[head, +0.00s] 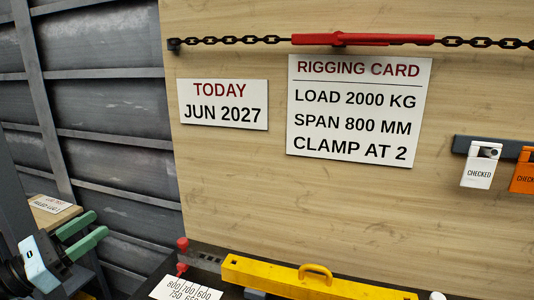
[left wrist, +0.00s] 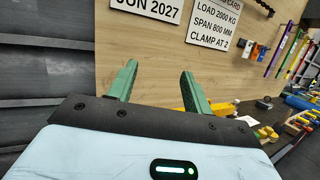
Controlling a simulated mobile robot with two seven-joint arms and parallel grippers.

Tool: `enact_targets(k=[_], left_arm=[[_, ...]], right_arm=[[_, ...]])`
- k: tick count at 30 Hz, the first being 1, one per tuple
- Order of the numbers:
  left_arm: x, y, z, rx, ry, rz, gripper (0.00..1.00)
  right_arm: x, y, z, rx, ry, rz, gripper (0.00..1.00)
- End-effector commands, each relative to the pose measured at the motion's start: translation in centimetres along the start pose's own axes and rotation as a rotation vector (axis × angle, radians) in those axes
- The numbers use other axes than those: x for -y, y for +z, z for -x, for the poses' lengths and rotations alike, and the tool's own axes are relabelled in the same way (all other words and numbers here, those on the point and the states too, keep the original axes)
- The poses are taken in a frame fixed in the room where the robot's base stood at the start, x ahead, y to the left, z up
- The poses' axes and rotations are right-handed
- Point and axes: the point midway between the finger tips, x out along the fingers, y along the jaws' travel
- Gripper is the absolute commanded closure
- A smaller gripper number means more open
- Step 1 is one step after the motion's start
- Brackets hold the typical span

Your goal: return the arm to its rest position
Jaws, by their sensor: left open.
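My left gripper (head: 100,223) is at the lower left in the head view, its two green fingers apart and pointing right. Nothing is between them. In the left wrist view the gripper (left wrist: 159,68) also shows open and empty, with the wooden board behind the fingers. The pale blue gripper body (head: 38,262) is partly cut off by the arm at the left edge. My right gripper does not show in either view.
A yellow beam (head: 300,279) with a handle lies below the board (head: 240,190). A scale card (head: 185,289) and red-knobbed clamp are left of it. A rigging card (head: 358,112) and tags (head: 480,170) hang above. A small ledge (head: 45,203) stands behind the gripper.

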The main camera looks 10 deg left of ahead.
Motion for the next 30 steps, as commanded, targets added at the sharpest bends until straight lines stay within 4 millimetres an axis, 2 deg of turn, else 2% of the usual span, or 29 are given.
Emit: enact_targets(k=[8,11,14,19,23,26,30], left_arm=[[0.6,-2.5,0.6,0.207,0.197,0.524,0.50],[0.4,-4.6,1.6,0.282,0.311,0.766,0.50],[0.4,-7.5,3.1,0.350,0.453,1.017,0.50],[1.7,-14.0,6.6,0.440,0.748,1.427,0.50],[4.4,-19.4,9.9,0.484,1.013,1.694,0.50],[7.5,-23.1,12.5,0.502,1.228,1.860,0.50],[13.1,-27.4,16.4,0.503,1.559,2.040,0.50]], right_arm=[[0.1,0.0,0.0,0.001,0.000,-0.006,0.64],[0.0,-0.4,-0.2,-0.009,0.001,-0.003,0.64],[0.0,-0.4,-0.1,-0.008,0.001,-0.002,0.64],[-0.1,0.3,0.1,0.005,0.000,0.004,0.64],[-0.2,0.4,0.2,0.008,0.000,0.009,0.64],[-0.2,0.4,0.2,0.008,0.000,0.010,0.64],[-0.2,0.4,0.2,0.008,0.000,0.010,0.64]])
